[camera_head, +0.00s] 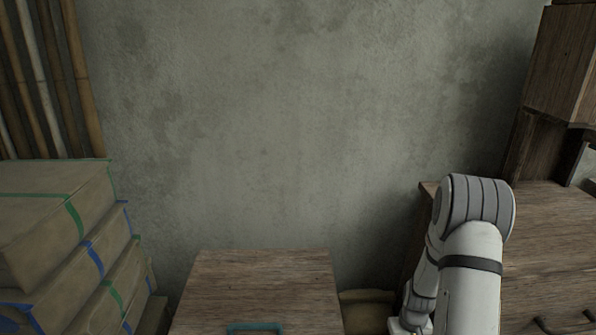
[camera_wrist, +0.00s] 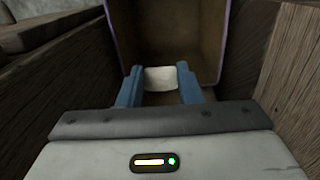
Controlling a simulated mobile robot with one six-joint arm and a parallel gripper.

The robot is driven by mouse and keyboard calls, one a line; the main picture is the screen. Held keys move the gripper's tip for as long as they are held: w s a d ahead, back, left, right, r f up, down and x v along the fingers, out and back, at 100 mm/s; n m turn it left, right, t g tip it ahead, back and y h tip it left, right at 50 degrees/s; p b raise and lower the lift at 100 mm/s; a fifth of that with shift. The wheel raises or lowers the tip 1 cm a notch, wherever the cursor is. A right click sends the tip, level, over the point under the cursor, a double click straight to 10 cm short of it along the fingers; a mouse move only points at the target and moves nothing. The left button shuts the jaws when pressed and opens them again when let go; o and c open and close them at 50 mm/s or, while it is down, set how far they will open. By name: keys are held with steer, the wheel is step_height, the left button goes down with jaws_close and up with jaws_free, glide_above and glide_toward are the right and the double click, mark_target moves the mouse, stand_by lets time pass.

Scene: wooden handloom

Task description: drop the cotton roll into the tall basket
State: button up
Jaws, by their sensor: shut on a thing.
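In the wrist view, my gripper (camera_wrist: 158,75) has two blue fingers shut on a short white roll (camera_wrist: 160,79), which looks like the cotton roll. Beyond the fingertips is an open brown container (camera_wrist: 208,42) with a thin purplish edge. I cannot tell if this is the tall basket, or whether the roll is over its opening or only in front of it. In the head view my arm reaches down at the right, and the fingers and the roll are out of sight.
In the head view, a wooden chest (camera_head: 262,290) with a teal handle stands at front centre. Taped cardboard boxes (camera_head: 50,215) are stacked left, and a wooden cabinet (camera_head: 555,240) stands right. In the wrist view, wooden walls (camera_wrist: 295,75) stand close on both sides of my gripper.

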step_height(320, 180, down, 5)
steer(key=b, duration=0.3)
steer(key=shift+f, duration=0.2)
steer(key=o, duration=1.1)
steer(key=shift+r, duration=0.1)
step_height(320, 180, up, 8)
steer(key=p, duration=0.2)
steer(key=shift+f+p, duration=0.2)
steer(key=shift+p, duration=0.15)
